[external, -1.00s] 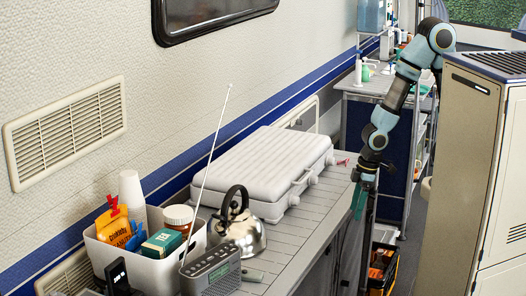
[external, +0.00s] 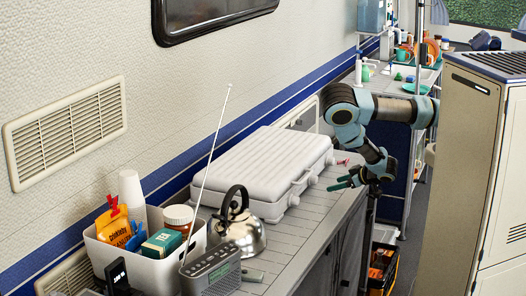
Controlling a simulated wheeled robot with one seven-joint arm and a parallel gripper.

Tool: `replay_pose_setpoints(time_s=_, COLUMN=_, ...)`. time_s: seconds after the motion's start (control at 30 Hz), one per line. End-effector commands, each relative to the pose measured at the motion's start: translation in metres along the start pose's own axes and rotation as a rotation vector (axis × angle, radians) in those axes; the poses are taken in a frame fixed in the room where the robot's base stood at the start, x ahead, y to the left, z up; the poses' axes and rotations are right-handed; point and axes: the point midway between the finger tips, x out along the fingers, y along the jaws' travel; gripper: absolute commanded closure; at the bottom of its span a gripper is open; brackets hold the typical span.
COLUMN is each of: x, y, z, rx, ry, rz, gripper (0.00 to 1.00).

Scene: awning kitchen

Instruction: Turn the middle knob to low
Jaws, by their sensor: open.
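A white, closed, case-like unit (external: 268,165) sits on the slatted counter. Small knobs run along its right-hand side. The middle knob (external: 313,180) is a small white round shape, and its setting is too small to read. My gripper (external: 337,184) is to the right of the knob with its fingers pointing left toward it. The fingers are open, with a small space visible between fingertips and knob. I see no contact.
A kettle (external: 238,226), a grey radio (external: 212,270) with a tall antenna, and a white bin (external: 142,254) of packages stand at the counter's near end. A beige cabinet (external: 470,180) stands to the right. The slatted counter (external: 300,222) in front of the unit is clear.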

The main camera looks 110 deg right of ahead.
Motion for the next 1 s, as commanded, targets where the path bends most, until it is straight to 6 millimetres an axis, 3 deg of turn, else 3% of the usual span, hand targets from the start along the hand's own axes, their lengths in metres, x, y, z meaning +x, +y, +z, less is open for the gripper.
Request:
replay_pose_setpoints(time_s=0.13, x=-0.008, y=0.018, z=-0.010, rx=-0.128, ry=0.103, rz=-0.047, gripper=0.30)
replay_pose_setpoints(time_s=0.43, x=-0.013, y=0.022, z=-0.014, rx=-0.223, ry=0.186, rz=-0.112, gripper=0.30)
replay_pose_setpoints(time_s=1.0, x=0.037, y=0.015, z=-0.018, rx=-0.219, ry=0.187, rz=-0.110, gripper=0.30)
